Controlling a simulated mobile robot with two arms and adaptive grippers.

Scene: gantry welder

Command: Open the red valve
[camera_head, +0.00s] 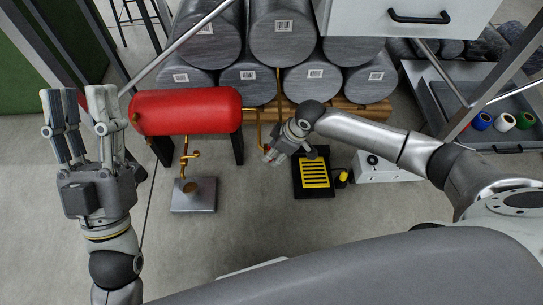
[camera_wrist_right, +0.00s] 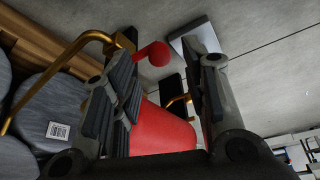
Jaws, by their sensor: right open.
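The red valve (camera_wrist_right: 154,53) shows in the right wrist view as a red knob by the end of a bent brass pipe (camera_wrist_right: 72,50). It appears between the fingers of my right gripper (camera_wrist_right: 168,62), nearer the left-hand finger. I cannot tell whether they touch. In the head view my right gripper (camera_head: 274,153) is beside the brass pipe, right of the red tank (camera_head: 187,111), and mostly covers the valve. Its fingers are apart. My left gripper (camera_head: 79,100) is raised at the left of the tank, fingers spread and empty.
Wrapped cylinders (camera_head: 283,38) are stacked behind the tank on wooden beams. A black and yellow pedal (camera_head: 315,180) lies on the floor beside a white box (camera_head: 385,168). A metal base plate (camera_head: 194,196) stands in front of the tank.

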